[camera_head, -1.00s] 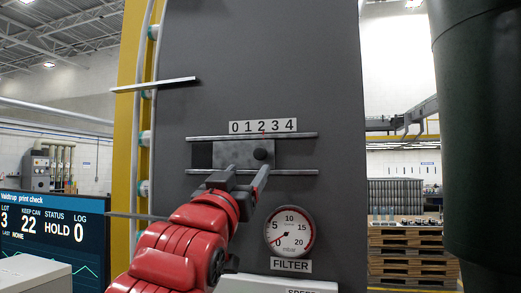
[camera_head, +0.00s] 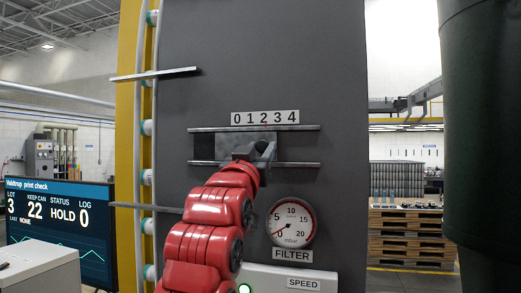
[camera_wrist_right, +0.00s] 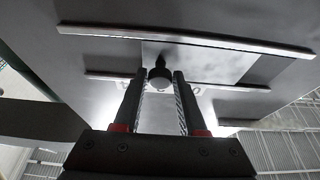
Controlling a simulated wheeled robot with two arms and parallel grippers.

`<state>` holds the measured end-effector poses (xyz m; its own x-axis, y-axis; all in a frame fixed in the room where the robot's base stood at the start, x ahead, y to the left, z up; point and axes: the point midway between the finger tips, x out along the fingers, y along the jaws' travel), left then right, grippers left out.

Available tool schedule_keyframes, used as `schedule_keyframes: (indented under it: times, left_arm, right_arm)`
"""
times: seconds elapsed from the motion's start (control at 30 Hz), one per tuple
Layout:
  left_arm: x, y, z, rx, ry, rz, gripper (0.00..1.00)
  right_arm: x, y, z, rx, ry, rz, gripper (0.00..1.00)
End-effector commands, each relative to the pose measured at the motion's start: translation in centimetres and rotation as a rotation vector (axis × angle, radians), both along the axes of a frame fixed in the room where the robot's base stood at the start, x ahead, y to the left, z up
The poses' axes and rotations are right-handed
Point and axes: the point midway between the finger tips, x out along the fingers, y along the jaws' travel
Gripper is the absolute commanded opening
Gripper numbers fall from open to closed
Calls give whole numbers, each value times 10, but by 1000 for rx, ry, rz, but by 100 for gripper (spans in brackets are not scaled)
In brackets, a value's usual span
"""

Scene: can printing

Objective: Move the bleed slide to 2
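The bleed slide (camera_head: 232,144) is a grey plate between two horizontal rails on the dark panel, under a 0 1 2 3 4 scale (camera_head: 265,118). A dark gap lies left of the plate. My right gripper (camera_head: 263,151) is in front of the plate's right part and hides the knob in the head view. In the right wrist view the dark round knob (camera_wrist_right: 160,78) sits between the fingertips of my open right gripper (camera_wrist_right: 159,76), with a narrow gap on each side. My left gripper is not in view.
A round filter gauge (camera_head: 291,223) is below the rails to the right. A white speed box (camera_head: 300,279) is lower down. Thin bars (camera_head: 155,75) stick out at the panel's left edge. A large dark cylinder (camera_head: 480,120) stands at right.

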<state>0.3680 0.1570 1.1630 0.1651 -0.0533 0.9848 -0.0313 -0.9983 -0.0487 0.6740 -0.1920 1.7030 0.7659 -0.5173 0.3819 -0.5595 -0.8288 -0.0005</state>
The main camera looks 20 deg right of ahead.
Motion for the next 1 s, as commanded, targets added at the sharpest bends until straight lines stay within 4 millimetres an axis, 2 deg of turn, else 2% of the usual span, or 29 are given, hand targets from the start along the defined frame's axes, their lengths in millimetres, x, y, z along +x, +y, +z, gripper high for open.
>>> schedule_keyframes:
  times: [0.03,0.2,1.0]
  left_arm:
    - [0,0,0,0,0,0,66]
    - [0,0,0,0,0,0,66]
    - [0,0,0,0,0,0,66]
  right_arm:
    - [0,0,0,0,0,0,30]
    - [0,0,0,0,0,0,0]
    - [0,0,0,0,0,0,0]
